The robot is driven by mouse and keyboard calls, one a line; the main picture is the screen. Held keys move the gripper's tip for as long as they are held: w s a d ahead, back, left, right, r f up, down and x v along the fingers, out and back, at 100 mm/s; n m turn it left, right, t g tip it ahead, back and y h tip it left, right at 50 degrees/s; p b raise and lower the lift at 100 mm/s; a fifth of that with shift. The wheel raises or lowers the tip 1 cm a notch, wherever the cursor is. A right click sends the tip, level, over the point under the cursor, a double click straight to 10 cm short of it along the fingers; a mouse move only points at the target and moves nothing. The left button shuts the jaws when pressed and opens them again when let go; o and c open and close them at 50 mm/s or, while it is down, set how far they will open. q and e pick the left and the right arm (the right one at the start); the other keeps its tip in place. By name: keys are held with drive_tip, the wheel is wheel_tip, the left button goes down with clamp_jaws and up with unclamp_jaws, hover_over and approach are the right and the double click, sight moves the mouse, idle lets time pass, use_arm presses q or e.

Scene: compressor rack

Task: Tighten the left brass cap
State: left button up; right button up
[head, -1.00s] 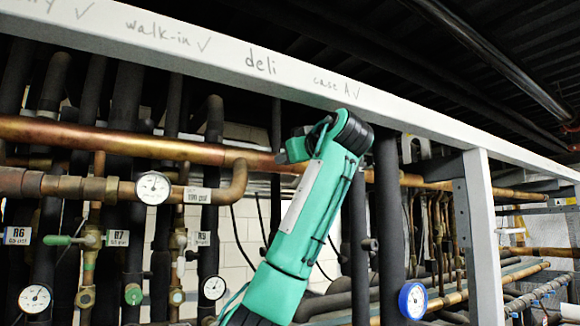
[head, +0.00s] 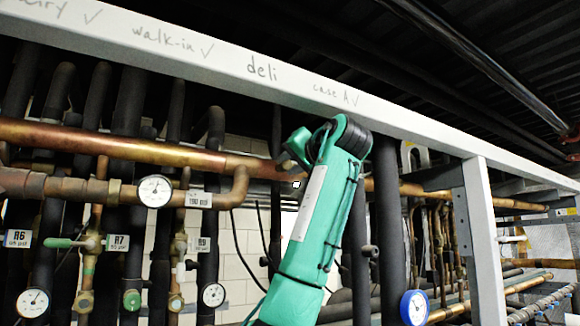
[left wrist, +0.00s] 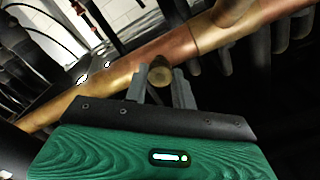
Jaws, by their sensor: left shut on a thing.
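In the left wrist view a round brass cap (left wrist: 160,75) sits between the two grey fingers of my left gripper (left wrist: 161,86). The fingers are shut on it from both sides, and its round end face shows. A copper pipe (left wrist: 125,75) runs diagonally behind it. In the head view my teal left arm rises to the copper pipe below the white beam. The fingers and the cap cannot be made out there, hidden by the arm. I cannot tell from the views whether another cap is beside it. My right gripper is in neither view.
The white beam (head: 190,62) with handwriting crosses above my arm. A white post (head: 482,235) stands to the right. Dark pipes, a gauge (head: 155,190) and valves crowd the left. A blue-rimmed gauge (head: 414,307) is at lower right.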

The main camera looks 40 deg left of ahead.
use_arm(q)
drive_tip(key=m+b, duration=0.1)
drive_tip(key=m, duration=0.5)
drive_tip(key=shift+m, duration=0.3)
drive_tip(key=m+b, duration=0.1)
drive_tip(key=m, duration=0.5)
drive_tip(key=shift+m, duration=0.4)
drive_tip(key=shift+m+b, duration=0.3)
drive_tip(key=shift+m, duration=0.8)
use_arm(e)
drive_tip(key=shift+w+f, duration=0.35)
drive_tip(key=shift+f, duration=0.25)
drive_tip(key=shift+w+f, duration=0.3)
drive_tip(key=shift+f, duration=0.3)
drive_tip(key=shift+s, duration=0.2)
use_arm(q)
drive_tip(key=o, duration=1)
drive_tip(key=shift+w, duration=0.1)
drive_tip(key=shift+d, duration=0.1)
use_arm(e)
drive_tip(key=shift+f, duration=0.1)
